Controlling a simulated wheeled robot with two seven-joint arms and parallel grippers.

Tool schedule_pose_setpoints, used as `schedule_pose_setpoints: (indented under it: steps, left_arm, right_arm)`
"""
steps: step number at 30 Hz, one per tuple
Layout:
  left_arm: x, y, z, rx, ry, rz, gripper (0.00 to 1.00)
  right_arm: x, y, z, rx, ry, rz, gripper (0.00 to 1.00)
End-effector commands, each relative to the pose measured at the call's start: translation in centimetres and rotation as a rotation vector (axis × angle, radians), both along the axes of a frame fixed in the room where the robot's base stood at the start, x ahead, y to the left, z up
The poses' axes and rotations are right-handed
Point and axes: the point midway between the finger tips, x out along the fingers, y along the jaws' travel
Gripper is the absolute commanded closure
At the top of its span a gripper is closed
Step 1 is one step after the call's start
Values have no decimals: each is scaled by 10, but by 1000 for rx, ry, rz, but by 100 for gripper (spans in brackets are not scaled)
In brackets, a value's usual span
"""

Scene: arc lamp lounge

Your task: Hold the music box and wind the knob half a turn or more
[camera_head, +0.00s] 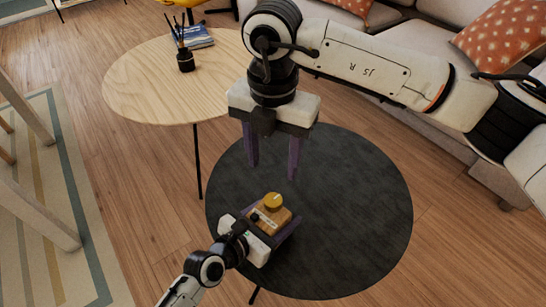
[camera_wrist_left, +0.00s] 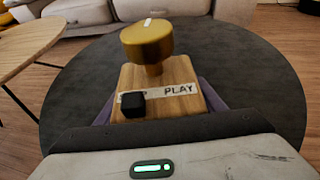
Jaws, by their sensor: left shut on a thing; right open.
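The music box (camera_head: 271,218) is a small wooden block on the dark round table (camera_head: 350,240). A gold knob (camera_head: 273,200) stands on a short stem on its top. In the left wrist view the knob (camera_wrist_left: 147,40) carries a white mark, and the box (camera_wrist_left: 176,72) has a white strip reading "PLAY" and a black slider (camera_wrist_left: 132,104). My left gripper (camera_head: 274,226) is shut on the box, with purple fingers along its sides. My right gripper (camera_head: 272,168) is open and empty, fingers pointing down, above and behind the knob, apart from it.
A light wooden round table (camera_head: 140,85) stands at the back left with a reed diffuser (camera_head: 185,58) and blue books (camera_head: 190,37). A grey sofa (camera_head: 420,40) with orange cushions is behind. The dark table's right side is clear.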

Motion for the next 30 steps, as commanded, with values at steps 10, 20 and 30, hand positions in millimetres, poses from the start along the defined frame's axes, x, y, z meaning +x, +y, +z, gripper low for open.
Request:
schedule_pose_setpoints:
  steps: [10, 20, 30]
  left_arm:
    - [0, 0, 0, 1, 0, 0, 16]
    - [-17, 15, 8, -1, 2, 1, 16]
    - [-66, 58, 35, 2, 1, 1, 16]
  right_arm:
    - [0, 0, 0, 0, 0, 0, 49]
    - [0, 0, 0, 0, 0, 0, 49]
    - [0, 0, 0, 0, 0, 0, 49]
